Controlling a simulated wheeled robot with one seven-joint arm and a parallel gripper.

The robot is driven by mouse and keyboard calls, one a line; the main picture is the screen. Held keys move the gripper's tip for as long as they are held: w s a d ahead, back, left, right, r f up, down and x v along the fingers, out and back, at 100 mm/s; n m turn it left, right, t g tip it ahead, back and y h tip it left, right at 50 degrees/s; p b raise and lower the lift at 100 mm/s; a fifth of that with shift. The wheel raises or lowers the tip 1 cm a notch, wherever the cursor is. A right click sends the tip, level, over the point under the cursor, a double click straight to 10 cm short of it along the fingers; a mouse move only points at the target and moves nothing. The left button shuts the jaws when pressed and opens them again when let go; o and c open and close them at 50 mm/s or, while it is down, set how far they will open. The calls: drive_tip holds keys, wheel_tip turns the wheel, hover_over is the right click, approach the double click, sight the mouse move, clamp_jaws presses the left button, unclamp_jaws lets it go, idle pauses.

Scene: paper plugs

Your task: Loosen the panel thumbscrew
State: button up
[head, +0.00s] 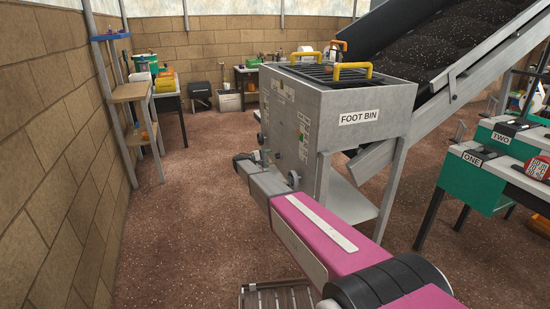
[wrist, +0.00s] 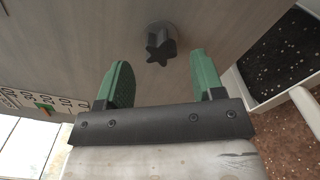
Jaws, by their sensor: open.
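A dark star-shaped thumbscrew (wrist: 160,43) stands out from a plain grey metal panel (wrist: 80,32) in the wrist view. My gripper (wrist: 158,75) has green fingers and is open and empty. Its two fingertips are apart, on either side of the knob's line and a little below it in the picture. I cannot tell the gap in depth between the fingertips and the knob. In the head view my pink arm reaches to the side of the grey box marked FOOT BIN (head: 362,100). My gripper is small there and partly hidden by my own arm.
Two yellow handles and a grate top the bin. A conveyor (head: 440,85) slopes up to the right behind it. Green-fronted benches marked ONE (head: 472,157) and TWO stand at the right. A wooden stand (head: 130,93) is by the left wall. Open floor (head: 190,225) lies left of the bin.

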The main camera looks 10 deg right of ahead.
sight(278, 156)
drive_tip(key=shift+x, duration=1.6)
drive_tip(key=c, duration=0.9)
drive_tip(key=n, duration=1.4)
drive_tip(key=shift+n, duration=0.4)
drive_tip(key=o, duration=0.9)
